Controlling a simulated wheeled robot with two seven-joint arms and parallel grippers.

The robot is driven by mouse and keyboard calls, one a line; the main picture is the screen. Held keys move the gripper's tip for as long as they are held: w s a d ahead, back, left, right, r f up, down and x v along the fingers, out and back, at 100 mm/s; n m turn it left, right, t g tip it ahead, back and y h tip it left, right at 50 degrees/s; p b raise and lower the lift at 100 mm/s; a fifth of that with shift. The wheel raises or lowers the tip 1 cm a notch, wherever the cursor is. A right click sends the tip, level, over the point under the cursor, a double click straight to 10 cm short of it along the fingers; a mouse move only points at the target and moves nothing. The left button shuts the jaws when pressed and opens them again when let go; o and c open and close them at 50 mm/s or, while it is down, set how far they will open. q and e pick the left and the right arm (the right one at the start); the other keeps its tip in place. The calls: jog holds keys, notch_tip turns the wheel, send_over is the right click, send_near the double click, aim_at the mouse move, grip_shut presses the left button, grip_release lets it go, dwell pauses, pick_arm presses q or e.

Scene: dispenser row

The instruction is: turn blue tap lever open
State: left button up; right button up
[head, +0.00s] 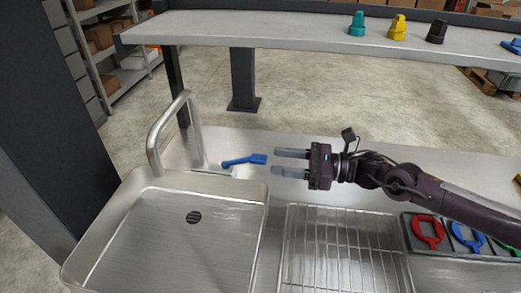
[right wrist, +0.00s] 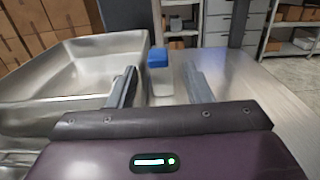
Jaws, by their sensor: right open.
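The blue tap lever (head: 246,160) sits on the counter at the back right of the sink, beside the steel tap spout (head: 188,120). Its handle points right, toward my right gripper. My right gripper (head: 278,162) is open and empty, with its fingertips just right of the lever's end and apart from it. In the right wrist view the lever's blue end (right wrist: 158,58) shows ahead, between the lines of the two open fingers (right wrist: 162,88). My left gripper is in neither view.
The steel sink basin (head: 262,215) is at the left front. A wire rack (head: 345,250) lies right of it. A tray with red, blue and green ring-handled things (head: 428,232) is at the right. A raised shelf (head: 290,32) with teal, yellow and black knobs (head: 397,28) spans the back.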

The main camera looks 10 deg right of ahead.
aim_at(259, 157)
jog(key=p+x, duration=0.1)
jog(key=x, duration=0.4)
jog(key=shift+a+r, duration=0.15)
jog(key=shift+a, duration=0.1)
jog(key=shift+w+a+p, duration=0.15)
jog(key=shift+a+p, duration=0.15)
jog(key=shift+p, duration=0.05)
jog(key=shift+c, duration=0.4)
grip_shut()
